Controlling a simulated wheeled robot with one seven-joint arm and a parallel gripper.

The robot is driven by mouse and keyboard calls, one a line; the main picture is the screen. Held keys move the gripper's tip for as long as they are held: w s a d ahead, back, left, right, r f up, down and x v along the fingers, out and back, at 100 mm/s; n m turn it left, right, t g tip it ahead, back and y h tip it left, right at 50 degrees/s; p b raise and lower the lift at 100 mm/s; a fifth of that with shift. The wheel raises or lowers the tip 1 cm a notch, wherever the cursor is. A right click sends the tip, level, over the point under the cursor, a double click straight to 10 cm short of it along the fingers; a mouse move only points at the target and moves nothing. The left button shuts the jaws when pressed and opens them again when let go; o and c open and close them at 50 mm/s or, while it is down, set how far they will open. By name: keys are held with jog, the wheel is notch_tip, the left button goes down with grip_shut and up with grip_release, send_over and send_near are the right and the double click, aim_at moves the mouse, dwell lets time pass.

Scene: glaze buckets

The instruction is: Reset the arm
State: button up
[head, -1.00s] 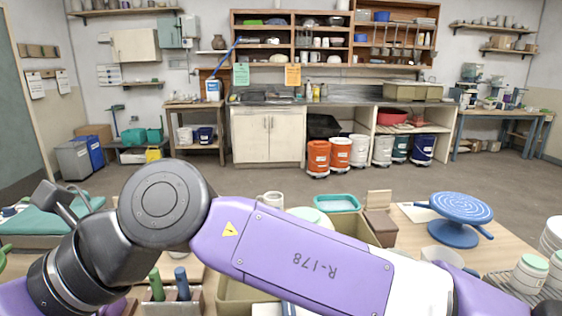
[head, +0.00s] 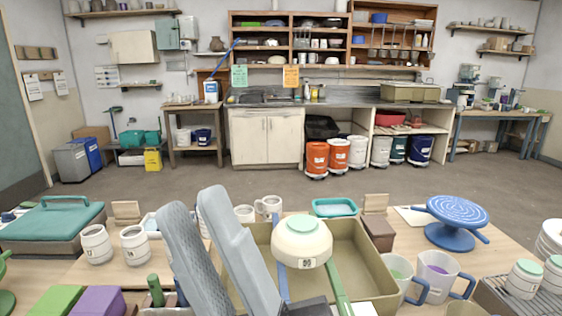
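My gripper (head: 190,198) shows at the bottom middle of the head view, its two long grey fingers pointing up and to the left. The fingertips are apart and I see nothing held between them. The ribbed inner face of the left finger shows. The fingers stand in front of the left part of a tan bin (head: 371,261) on the table and hide part of it. Most of my arm is out of view.
A cream jar with a green lid (head: 301,242) shows at the bin, with blue and green strips beside it. White mugs (head: 135,245) stand left; handled cups (head: 437,272) and a blue turntable (head: 452,222) are right. A teal-lidded box (head: 52,222) is far left.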

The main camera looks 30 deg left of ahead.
jog(key=w+d+f+m+t+h+p, duration=0.1)
jog(key=w+d+f+m+t+h, duration=0.1)
jog(key=d+f+m+t+h, duration=1.05)
jog(key=w+d+f+m+t+h, duration=0.3)
jog(key=d+f+m+t+h, duration=0.5)
jog(key=m+h, duration=0.55)
jog(key=s+d+f+m+g+h+p, duration=0.1)
jog(key=s+d+f+g+h, duration=0.1)
jog(key=s+d+f+g, duration=0.2)
jog(key=s+d+f+m+g+h, duration=0.2)
jog(key=s+d+f+g, duration=0.3)
jog(key=s+d+f, duration=0.5)
jog(key=s+f, duration=0.2)
jog(key=s, duration=0.3)
jog(key=shift+s+d+p, duration=0.35)
jog(key=shift+p, duration=0.05)
jog(key=shift+g, duration=0.25)
